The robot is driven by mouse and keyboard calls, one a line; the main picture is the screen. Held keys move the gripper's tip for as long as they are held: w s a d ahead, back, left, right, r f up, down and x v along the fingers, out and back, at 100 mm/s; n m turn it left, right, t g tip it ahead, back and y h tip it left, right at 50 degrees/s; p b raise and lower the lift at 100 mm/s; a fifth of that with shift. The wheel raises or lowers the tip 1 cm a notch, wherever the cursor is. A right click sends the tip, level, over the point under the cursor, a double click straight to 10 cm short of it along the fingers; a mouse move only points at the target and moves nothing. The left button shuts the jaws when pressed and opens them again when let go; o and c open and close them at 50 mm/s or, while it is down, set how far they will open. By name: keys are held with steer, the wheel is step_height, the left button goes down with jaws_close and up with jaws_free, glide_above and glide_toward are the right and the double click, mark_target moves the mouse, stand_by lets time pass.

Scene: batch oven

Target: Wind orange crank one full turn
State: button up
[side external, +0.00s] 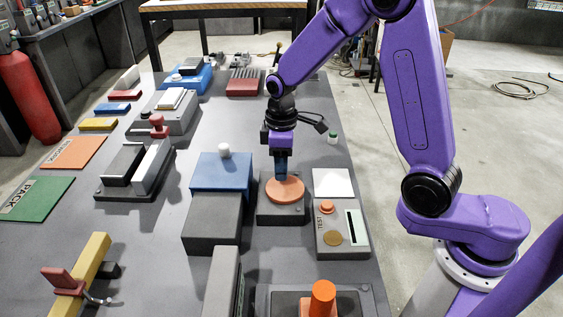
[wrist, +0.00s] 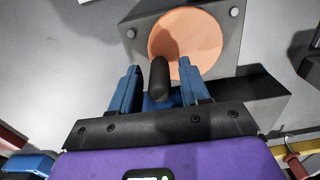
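The orange crank is a round orange disc (side external: 285,190) on a dark grey base (side external: 283,213); the disc also shows in the wrist view (wrist: 190,42). A dark upright handle (wrist: 159,78) stands near the disc's edge closest to my gripper. My gripper (side external: 281,172) points down over the far side of the disc. In the wrist view its blue fingers (wrist: 158,68) are apart, one on each side of the handle, with a visible gap to it on both sides. The handle is hidden behind the fingers in the side view.
A grey test box with a coin-like disc and orange button (side external: 328,208) stands right of the crank. A blue and grey box (side external: 221,172) stands close on the left. An orange cylinder (side external: 322,298) stands in front.

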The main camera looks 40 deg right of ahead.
jaws_close()
steer(key=shift+d+m, duration=0.1)
steer(key=shift+m, duration=0.2)
steer(key=shift+s+d+m, duration=0.15)
steer(key=shift+m, duration=0.45)
steer(key=shift+s+d+m, duration=0.1)
steer(key=shift+m, duration=0.5)
steer(key=shift+s+d+m, duration=0.15)
steer(key=shift+s+m, duration=0.05)
steer(key=shift+m, duration=0.6)
steer(key=shift+s+d+m, duration=0.15)
steer(key=shift+s+m, duration=0.05)
steer(key=shift+m, duration=0.6)
steer(key=shift+o, duration=0.9)
jaws_free()
